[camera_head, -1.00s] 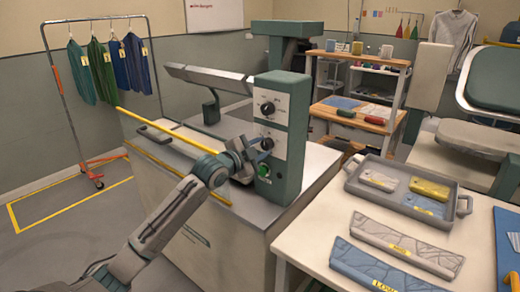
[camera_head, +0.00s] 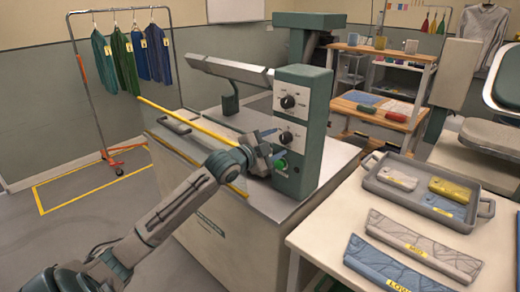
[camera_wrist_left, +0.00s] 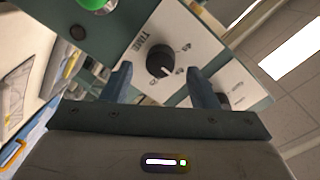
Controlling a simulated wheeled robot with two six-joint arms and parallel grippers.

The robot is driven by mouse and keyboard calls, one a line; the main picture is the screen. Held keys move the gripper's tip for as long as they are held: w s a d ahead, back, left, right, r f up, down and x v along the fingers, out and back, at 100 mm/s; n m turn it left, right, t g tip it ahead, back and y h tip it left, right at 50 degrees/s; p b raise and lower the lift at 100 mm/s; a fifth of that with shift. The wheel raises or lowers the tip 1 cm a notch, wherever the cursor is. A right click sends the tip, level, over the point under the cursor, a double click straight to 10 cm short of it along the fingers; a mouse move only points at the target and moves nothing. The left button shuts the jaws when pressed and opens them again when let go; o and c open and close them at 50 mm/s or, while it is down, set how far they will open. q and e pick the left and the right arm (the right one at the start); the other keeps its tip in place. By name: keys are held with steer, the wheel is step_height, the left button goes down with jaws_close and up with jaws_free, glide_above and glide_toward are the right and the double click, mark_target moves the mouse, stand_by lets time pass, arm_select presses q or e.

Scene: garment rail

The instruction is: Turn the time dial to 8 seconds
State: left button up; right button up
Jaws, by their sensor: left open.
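The time dial (camera_head: 286,137) is a black round knob on the white lower plate of the green machine's control panel. In the left wrist view, the dial (camera_wrist_left: 160,62) sits beside the printed word TIME, with a pale pointer mark toward its lower right. The small scale numbers are too blurred to read surely. My left gripper (camera_head: 273,144) is open and empty just left of and below the dial. In the left wrist view, its two blue fingers (camera_wrist_left: 160,84) stand apart, with the dial seen between and beyond them. My right gripper is not in view.
Another black dial (camera_head: 288,102) is above, and a green button (camera_head: 281,165) below, close to my fingers. A yellow bar (camera_head: 190,119) runs along the machine's left side. A grey tray (camera_head: 425,190) stands on the table at right.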

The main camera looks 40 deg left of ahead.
arm_select(q)
steer(key=s+p, duration=0.5)
steer(key=s, duration=0.3)
steer(key=shift+s+a+r+p, duration=0.3)
steer(key=shift+s+a+p, duration=0.1)
steer(key=shift+a, duration=0.05)
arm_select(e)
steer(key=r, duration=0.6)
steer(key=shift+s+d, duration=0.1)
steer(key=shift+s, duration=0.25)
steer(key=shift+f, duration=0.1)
